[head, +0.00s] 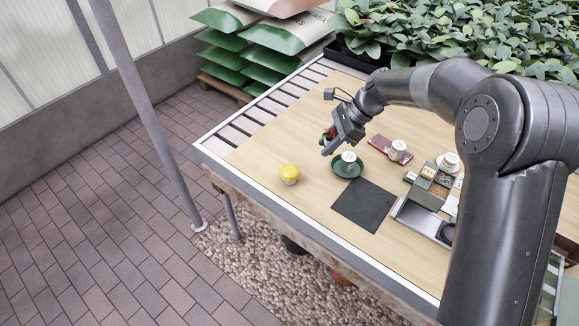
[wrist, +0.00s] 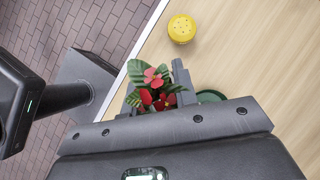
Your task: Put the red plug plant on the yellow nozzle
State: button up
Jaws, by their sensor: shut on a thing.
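The red plug plant (wrist: 156,88) has red flowers and green leaves. It sits between the fingers of my gripper (wrist: 155,90), which is shut on it. In the head view my gripper (head: 332,138) holds the plant (head: 328,134) above the wooden table, and only a little of the plant shows. The yellow nozzle (head: 290,174), round with a dotted top, stands on the table near its left edge. It also shows in the wrist view (wrist: 182,28), beyond the plant and apart from it. The plant's lower part is hidden by my gripper.
A green saucer (head: 336,165) with a white-topped item stands right of the nozzle. A dark mat (head: 365,205), a red tray (head: 379,143) and a grey tray (head: 415,219) lie further right. The tabletop around the nozzle is clear. Leafy plants fill the back.

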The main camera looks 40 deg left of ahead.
jog(key=s+a+f, duration=0.1)
jog(key=a+f, duration=0.1)
jog(key=a, duration=0.1)
jog(key=s+a+f, duration=0.1)
jog(key=a+f, duration=0.1)
jog(key=a, duration=0.2)
jog(key=s+a+f, duration=0.2)
jog(key=a+f, duration=0.1)
jog(key=shift+a, duration=0.25)
jog(key=shift+f, duration=1.9)
jog(key=shift+f, duration=0.1)
jog(key=o, duration=1)
jog(key=v, duration=1.2)
jog(key=shift+r, duration=0.2)
